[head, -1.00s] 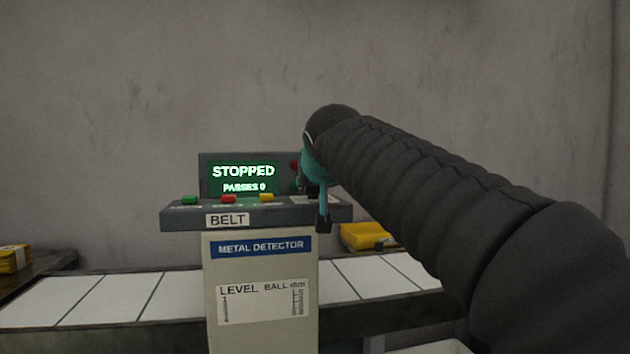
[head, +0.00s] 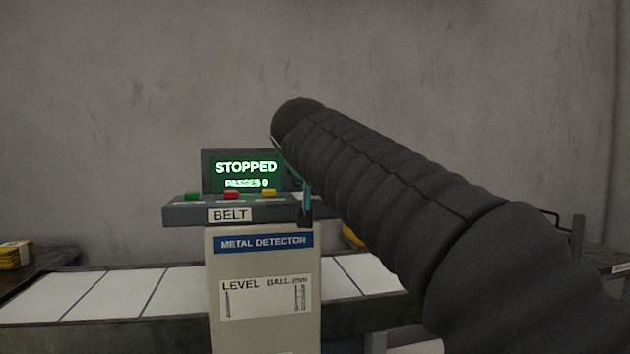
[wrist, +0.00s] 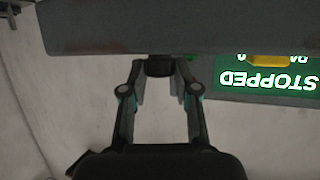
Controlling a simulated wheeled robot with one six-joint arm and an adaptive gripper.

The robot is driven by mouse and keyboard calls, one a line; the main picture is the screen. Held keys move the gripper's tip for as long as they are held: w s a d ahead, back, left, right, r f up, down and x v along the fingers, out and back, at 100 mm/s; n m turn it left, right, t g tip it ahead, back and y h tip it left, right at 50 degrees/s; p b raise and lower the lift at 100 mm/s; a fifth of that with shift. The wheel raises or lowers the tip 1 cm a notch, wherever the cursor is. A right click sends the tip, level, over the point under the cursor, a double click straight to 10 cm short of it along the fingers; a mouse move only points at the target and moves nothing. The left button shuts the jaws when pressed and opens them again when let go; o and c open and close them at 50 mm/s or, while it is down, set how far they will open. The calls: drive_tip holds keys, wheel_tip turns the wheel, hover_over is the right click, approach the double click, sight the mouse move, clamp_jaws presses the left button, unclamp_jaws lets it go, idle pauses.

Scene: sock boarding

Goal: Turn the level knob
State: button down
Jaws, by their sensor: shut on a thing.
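In the wrist view, which is upside down, my gripper (wrist: 160,82) has its two fingers on either side of a short dark knob (wrist: 160,66), which I take to be the level knob. The knob stands against the grey console (wrist: 150,25). The fingers are shut on it, and their tips reach the console edge. In the head view, part of my gripper (head: 306,215) shows at the right end of the console (head: 185,214). The knob is hidden there behind my arm, so its setting cannot be read.
The screen (head: 245,167) reads STOPPED, PASSES 0. Green (head: 193,195), red (head: 231,194) and yellow (head: 269,193) buttons sit beside the knob. Below is the metal detector post (head: 262,265) with a LEVEL / BALL mm chart (head: 264,297). A white belt (head: 120,292) runs behind.

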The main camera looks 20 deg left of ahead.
drive_tip(key=c, duration=0.9)
unclamp_jaws()
drive_tip(key=shift+f, duration=0.1)
drive_tip(key=shift+o, duration=0.2)
drive_tip(key=v, duration=1.2)
